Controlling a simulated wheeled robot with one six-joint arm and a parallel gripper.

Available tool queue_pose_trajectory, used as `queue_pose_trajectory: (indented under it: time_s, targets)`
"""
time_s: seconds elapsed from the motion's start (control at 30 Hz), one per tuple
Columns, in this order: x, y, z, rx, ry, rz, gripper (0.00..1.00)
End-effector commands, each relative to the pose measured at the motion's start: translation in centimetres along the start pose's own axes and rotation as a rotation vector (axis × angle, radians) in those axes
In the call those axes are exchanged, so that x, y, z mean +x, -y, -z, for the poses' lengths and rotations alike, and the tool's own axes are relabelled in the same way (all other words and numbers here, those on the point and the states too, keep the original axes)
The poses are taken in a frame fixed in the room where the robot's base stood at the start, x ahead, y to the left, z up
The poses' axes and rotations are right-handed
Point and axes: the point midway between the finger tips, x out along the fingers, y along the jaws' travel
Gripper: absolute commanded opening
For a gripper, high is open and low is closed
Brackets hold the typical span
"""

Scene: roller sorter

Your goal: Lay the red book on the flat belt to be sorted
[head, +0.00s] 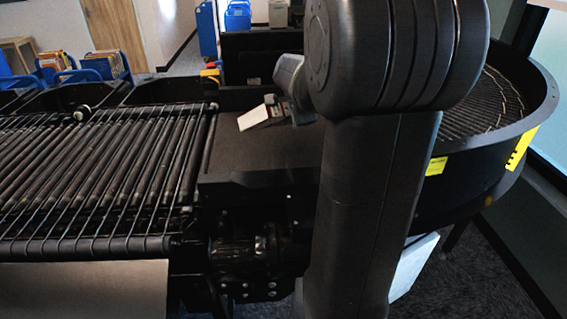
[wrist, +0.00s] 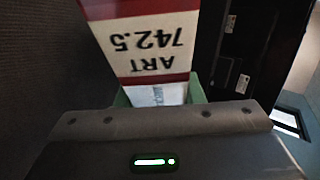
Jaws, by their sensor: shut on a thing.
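My gripper (head: 288,106) is over the black flat belt (head: 262,150) in the head view, partly hidden by my arm. It is shut on the red book (head: 256,117), whose pale side faces the camera, with a little red beside the gripper. In the wrist view the red book (wrist: 140,80) shows a cream label reading "ART 742.5", upside down, between the green pads of my gripper (wrist: 157,94). The book is tilted in the head view. I cannot tell whether it touches the belt.
A roller bed with thin cords (head: 100,165) adjoins the belt on the left. A curved roller section (head: 490,105) with a raised black wall lies on the right. Blue book carts (head: 95,68) stand at the back left. My arm hides much of the right middle.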

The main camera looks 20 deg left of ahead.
Motion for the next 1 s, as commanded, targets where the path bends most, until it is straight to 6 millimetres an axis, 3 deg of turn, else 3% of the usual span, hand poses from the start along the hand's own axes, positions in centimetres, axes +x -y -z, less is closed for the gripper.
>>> queue_pose_trajectory:
  time_s: [0.3,0.63,0.67,0.73,1.0]
  targets:
    - [2.5,-2.9,0.0,0.0,-0.001,0.001,0.0]
    - [2.6,-3.0,0.0,0.0,-0.001,0.002,0.0]
    - [2.6,-3.1,0.0,0.0,0.0,0.0,0.36]
    - [2.6,-3.1,0.0,0.0,0.0,0.0,0.49]
    - [2.6,-3.1,0.0,0.0,0.0,0.0,0.49]
